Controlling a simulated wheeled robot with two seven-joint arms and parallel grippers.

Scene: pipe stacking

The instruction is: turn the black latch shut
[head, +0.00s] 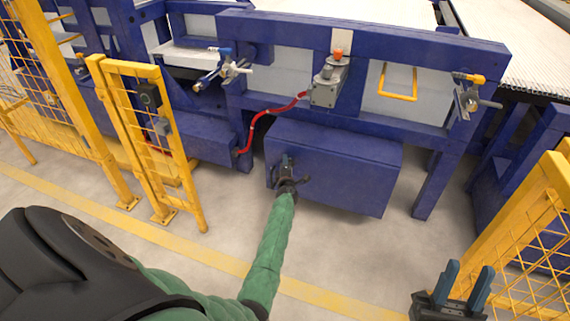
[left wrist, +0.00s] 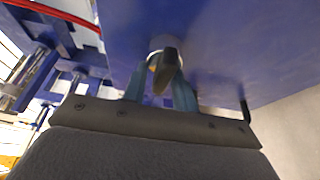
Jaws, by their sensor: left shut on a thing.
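The black latch (left wrist: 166,68) sits on the front face of a blue box (head: 345,170) under the blue frame. In the left wrist view it juts out from a pale round mount, between my two teal fingers. My left gripper (head: 287,163) is at the left part of the box face, shut on the latch. In the head view the gripper mostly hides the latch, so its exact angle is hard to tell there. My left gripper also shows in the left wrist view (left wrist: 162,88). My right gripper (head: 467,272) is at the lower right, open and empty, away from the box.
A yellow mesh gate (head: 150,140) stands left of the box, and another yellow mesh fence (head: 530,240) is at the right. A red hose (head: 264,115) runs above the box. A yellow handle (head: 397,97) is on the panel above. Floor before the box is clear.

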